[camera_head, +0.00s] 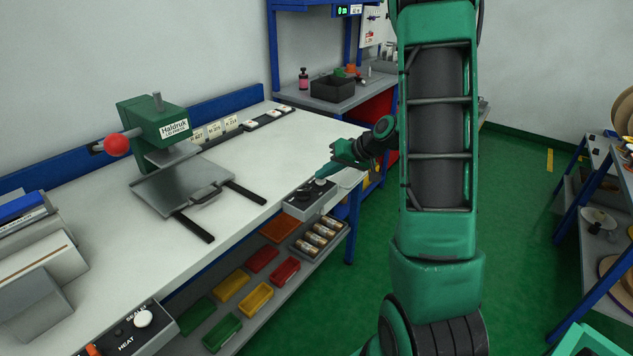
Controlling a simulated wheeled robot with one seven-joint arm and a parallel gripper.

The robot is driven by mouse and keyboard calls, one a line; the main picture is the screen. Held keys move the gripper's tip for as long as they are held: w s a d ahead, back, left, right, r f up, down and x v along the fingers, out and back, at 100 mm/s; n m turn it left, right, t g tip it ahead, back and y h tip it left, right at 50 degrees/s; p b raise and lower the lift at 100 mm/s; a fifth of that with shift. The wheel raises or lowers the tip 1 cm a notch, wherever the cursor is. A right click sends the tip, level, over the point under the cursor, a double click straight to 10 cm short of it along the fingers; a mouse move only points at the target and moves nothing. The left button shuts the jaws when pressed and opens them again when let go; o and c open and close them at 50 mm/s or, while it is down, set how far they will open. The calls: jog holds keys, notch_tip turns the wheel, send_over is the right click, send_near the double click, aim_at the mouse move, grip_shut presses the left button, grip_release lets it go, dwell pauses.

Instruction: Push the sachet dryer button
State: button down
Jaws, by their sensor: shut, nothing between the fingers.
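A small grey control box (312,200) sits at the front edge of the white bench, with dark round controls (304,193) on top. Its lettering is too small to read, so I cannot tell if it is the sachet dryer's. My gripper (321,176) is shut and empty, its fingertips low over the right end of the box top. A small pale part shows just under the tips; I cannot tell whether they touch it. Another panel at lower left, marked HEAT, carries a white round button (143,318) and an orange switch (92,350).
A green Haldruk press (155,122) with a red ball lever and metal plate (180,185) stands on the white bench (262,170). Colored bins (232,287) lie on the shelf below. A black box (332,88) stands on the rear bench.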

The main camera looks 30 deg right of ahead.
aim_at(324, 182)
jog(key=shift+r, duration=0.65)
jog(key=shift+r, duration=3)
